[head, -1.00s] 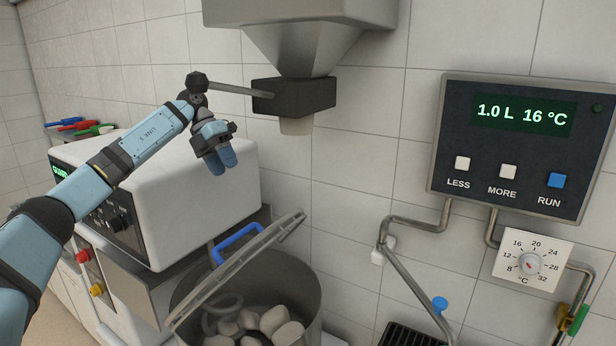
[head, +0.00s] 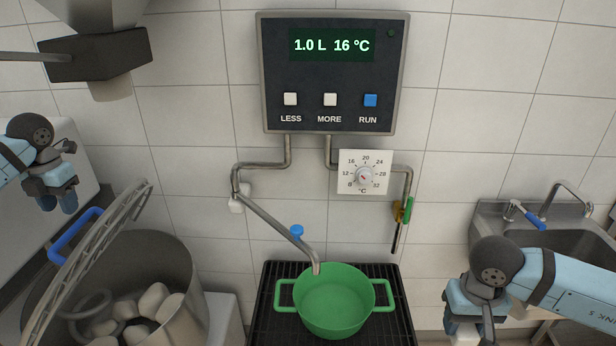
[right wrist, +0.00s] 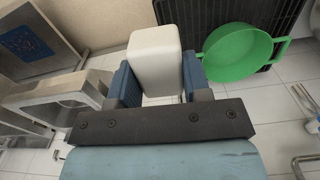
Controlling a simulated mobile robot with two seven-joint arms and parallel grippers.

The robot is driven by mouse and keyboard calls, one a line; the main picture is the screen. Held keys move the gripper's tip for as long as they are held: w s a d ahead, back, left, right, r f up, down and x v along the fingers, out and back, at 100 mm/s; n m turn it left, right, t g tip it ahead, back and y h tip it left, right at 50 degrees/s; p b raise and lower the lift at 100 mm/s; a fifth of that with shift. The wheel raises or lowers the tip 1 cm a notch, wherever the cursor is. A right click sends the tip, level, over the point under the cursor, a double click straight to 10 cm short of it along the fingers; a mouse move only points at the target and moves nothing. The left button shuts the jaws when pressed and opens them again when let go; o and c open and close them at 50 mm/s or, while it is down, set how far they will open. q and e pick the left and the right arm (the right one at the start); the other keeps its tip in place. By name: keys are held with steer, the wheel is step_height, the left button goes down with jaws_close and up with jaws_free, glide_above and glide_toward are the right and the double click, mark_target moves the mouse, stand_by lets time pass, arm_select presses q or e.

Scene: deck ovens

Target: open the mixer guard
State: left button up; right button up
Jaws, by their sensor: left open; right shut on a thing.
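The mixer guard (head: 106,232) is a grey slatted frame that stands tilted above the mixer bowl (head: 187,262) at the lower left of the head view. Its blue handle (head: 72,238) is on the left side of the guard. The bowl holds pale lumps and a curved hook. My left gripper (head: 57,205) is open and empty, pointing down, just above and left of the handle in the picture; I see no contact. My right gripper (head: 465,332) is at the lower right. In the right wrist view it is shut on a white block (right wrist: 154,58).
A green pot (head: 335,302) stands on a black grate (head: 265,310) under a bent spout (head: 280,230). A control panel (head: 333,72) and a dial (head: 363,174) are on the wall. A sink (head: 580,240) is at the right. A dark hopper outlet (head: 95,52) hangs above the mixer.

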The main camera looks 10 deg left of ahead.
mark_target(70, 230)
arm_select(q)
steer(key=f, duration=0.7)
steer(key=shift+a+p, duration=0.25)
steer(key=shift+p, duration=0.05)
